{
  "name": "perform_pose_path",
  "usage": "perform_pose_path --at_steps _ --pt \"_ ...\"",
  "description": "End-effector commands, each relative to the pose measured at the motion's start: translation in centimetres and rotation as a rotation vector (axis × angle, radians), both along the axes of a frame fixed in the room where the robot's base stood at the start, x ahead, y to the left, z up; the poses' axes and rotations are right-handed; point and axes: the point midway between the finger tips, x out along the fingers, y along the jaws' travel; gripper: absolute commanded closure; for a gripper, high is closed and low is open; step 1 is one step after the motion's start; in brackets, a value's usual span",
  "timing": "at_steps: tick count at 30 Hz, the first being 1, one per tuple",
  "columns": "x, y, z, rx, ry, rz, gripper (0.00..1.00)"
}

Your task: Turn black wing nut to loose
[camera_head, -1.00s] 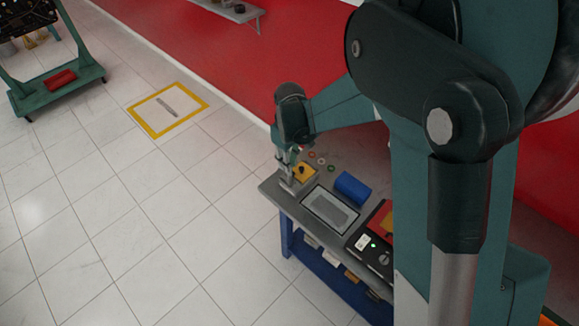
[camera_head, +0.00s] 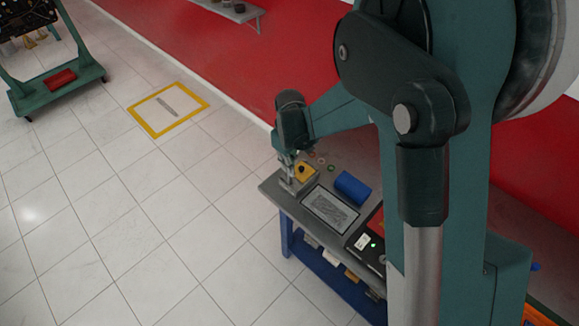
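My gripper (camera_head: 289,171) points down at the far left corner of the workbench (camera_head: 268,187), over a small grey block.
On the bench are a blue block (camera_head: 352,187), a grey tray (camera_head: 331,211), a dark box with a green light (camera_head: 369,246) and small coloured rings (camera_head: 321,161). A green wheeled stand (camera_head: 60,87) is at the far left. The tiled floor left of the bench is clear.

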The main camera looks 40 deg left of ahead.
Motion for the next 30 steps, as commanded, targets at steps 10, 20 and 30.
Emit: perform_pose_path --at_steps 10,20,30 --pt "0.01 -0.01 -0.17 0.0 0.0 -0.08 1.0" --pt "0.01 -0.01 0.01 0.0 0.0 -0.092 1.0" --pt "0.01 -0.01 0.01 0.0 0.0 -0.092 0.82"
